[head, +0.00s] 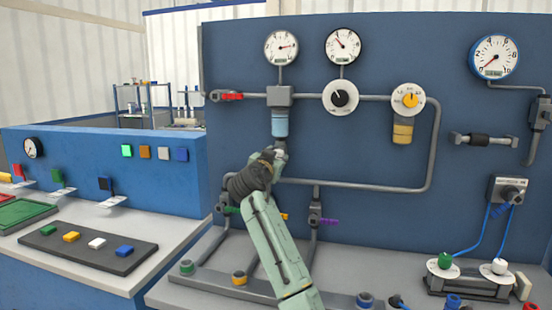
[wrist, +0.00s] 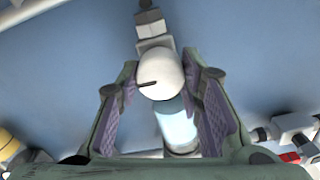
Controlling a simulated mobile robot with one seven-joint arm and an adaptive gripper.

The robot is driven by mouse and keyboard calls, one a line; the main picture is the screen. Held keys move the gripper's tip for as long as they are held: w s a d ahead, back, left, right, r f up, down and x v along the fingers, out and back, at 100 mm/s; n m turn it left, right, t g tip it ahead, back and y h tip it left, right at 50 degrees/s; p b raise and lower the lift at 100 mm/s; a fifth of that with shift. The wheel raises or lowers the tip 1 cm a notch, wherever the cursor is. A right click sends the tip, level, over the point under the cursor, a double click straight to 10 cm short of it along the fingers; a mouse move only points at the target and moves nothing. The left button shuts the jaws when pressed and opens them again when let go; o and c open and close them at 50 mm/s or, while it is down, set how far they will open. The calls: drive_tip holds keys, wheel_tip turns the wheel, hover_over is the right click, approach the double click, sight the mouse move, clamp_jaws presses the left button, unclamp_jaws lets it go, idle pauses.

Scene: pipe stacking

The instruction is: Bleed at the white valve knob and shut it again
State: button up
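The white valve knob (wrist: 160,70) is round, with a dark line on its face pointing left and slightly down. It sits below the clear blue bowl (head: 279,124) of the unit under the left gauge; the bowl also shows in the wrist view (wrist: 176,125). My gripper (wrist: 160,78) has its purple-padded fingers on both sides of the knob, and both tips appear to touch its edges. In the head view my gripper (head: 272,153) reaches up to the knob and hides most of it.
A grey pipe (head: 370,187) runs behind my arm. A red lever (head: 231,96) is at upper left and a purple-handled valve (head: 316,219) is at lower right of the gripper. A yellow bowl (head: 403,131) hangs to the right. Blue panel (head: 240,55) lies behind everything.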

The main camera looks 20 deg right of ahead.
drive_tip(key=c, duration=0.6)
drive_tip(key=shift+f+n, duration=0.1)
drive_tip(key=shift+n, duration=0.3)
drive_tip(key=shift+a+n+p, duration=0.1)
drive_tip(key=shift+n+p, duration=2.35)
drive_tip(key=shift+n, duration=6.15)
drive_tip(key=o, duration=1.2)
